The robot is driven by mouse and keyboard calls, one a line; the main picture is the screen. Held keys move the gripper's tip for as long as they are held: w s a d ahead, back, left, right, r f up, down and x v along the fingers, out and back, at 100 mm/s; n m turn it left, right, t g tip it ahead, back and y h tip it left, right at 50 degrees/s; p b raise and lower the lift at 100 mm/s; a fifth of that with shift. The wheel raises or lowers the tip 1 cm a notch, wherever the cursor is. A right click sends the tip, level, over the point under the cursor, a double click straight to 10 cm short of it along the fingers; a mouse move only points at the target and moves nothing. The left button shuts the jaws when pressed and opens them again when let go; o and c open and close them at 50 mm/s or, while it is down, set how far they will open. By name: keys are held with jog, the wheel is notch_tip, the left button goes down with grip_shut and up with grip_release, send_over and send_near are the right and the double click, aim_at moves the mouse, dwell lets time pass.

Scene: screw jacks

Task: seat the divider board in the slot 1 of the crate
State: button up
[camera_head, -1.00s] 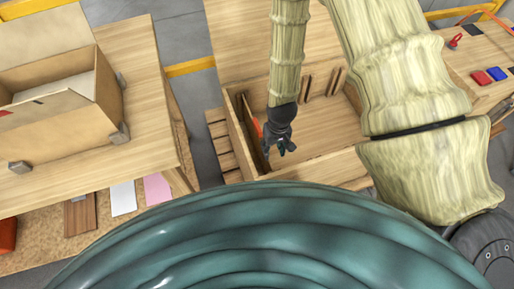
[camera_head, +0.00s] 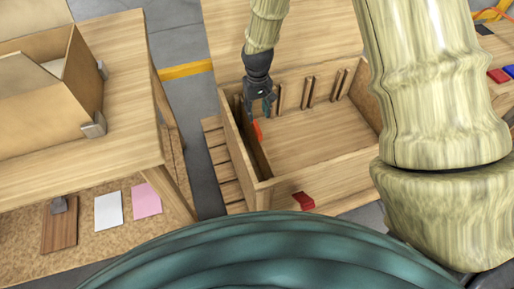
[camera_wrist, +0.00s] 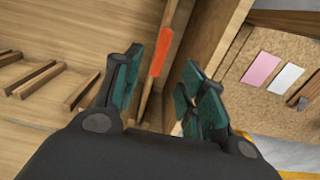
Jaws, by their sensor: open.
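The wooden crate (camera_head: 225,135) is open, with upright rails in pairs along its far wall. The divider board (camera_head: 262,160) stands on edge inside it, close along the left wall, with an orange-red strip on its top edge. In the wrist view the board (camera_wrist: 172,18) shows nearly edge-on, and its strip lies between the fingers. My gripper (camera_head: 262,108) points down into the far left corner of the crate. In the wrist view my gripper (camera_wrist: 160,75) is open, one finger each side of the board. I cannot tell whether the board's far end sits between the leftmost rails (camera_head: 280,95).
The crate's middle and right are empty. A red piece (camera_head: 303,200) is on its front wall. Red and blue blocks lie at the far right.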

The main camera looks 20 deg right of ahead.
aim_at(257, 126)
jog(key=shift+w+f, duration=0.1)
jog(key=shift+f, duration=4.8)
grip_shut()
